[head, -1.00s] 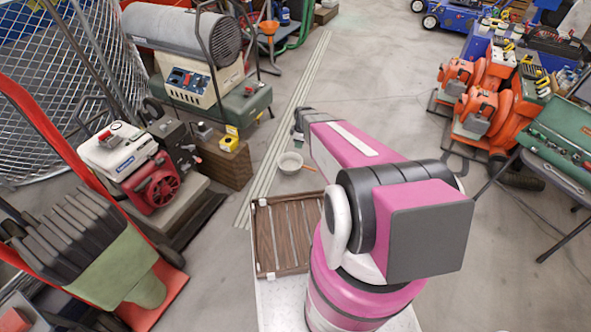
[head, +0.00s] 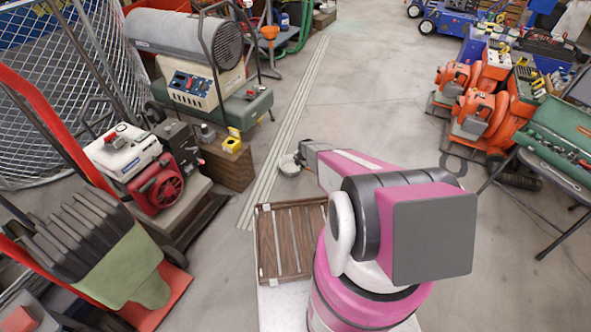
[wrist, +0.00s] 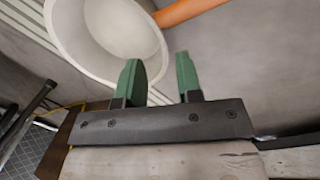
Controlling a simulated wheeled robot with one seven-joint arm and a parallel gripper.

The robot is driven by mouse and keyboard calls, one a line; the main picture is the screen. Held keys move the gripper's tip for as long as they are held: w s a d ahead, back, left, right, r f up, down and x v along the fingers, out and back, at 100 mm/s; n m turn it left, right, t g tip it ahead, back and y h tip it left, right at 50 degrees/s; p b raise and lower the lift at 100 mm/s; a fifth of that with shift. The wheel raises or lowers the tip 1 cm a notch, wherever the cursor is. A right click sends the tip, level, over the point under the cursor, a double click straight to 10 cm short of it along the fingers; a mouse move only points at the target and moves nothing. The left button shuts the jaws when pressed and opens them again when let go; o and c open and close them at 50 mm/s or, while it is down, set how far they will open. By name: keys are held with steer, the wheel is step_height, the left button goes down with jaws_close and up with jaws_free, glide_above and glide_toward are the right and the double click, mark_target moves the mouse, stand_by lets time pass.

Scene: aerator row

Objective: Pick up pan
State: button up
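The pan (head: 288,166) is a round, pale grey-white vessel on the concrete floor, beyond the slatted wooden crate in the head view. In the wrist view the pan (wrist: 100,35) fills the upper left, with its orange handle (wrist: 188,10) running to the upper right. My gripper (wrist: 158,66) has two green fingers, spread apart with nothing between them. The left finger overlaps the pan's near rim in the picture; the right finger is beside it, below the handle. I cannot tell whether they touch.
A wooden block (head: 228,170), a red-and-white engine (head: 140,165) and a heater (head: 185,45) stand to the left. Orange machines (head: 480,105) and a green toolbox table (head: 555,130) are at right. Open floor lies beyond the pan.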

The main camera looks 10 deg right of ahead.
mark_target(299, 171)
steer(key=f, duration=0.2)
steer(key=w+f, duration=0.1)
steer(key=f, duration=0.4)
steer(key=shift+w+a+f, duration=0.15)
steer(key=shift+a, duration=0.25)
steer(key=shift+c, duration=0.3)
jaws_close()
